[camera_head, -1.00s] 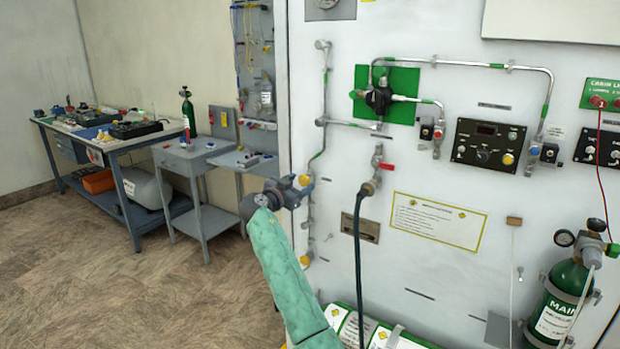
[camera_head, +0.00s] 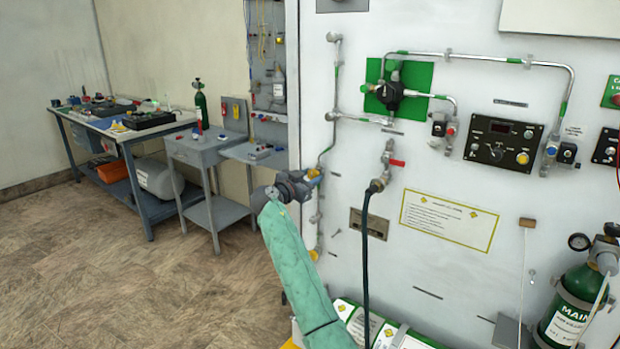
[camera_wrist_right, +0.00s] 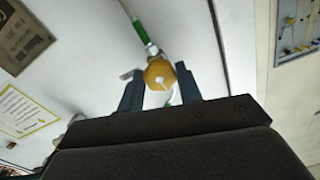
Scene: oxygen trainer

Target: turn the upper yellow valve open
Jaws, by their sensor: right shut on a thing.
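The upper yellow valve (camera_head: 316,182) sits on the thin pipe at the left edge of the white wall panel. It is mostly hidden by my right gripper (camera_head: 312,178) in the head view. In the right wrist view the yellow valve knob (camera_wrist_right: 158,73) lies between the two dark fingers of my right gripper (camera_wrist_right: 159,88), which is shut on it. The lower yellow valve (camera_head: 314,256) is on the same pipe below, clear of my gripper. My left gripper is not in view.
A red-handled valve (camera_head: 396,163) with a dark hose (camera_head: 366,240) is to the right of my right arm. A green MAIN cylinder (camera_head: 575,305) stands at the lower right. A grey stand (camera_head: 205,150) and a workbench (camera_head: 150,130) are at the left, with open floor before them.

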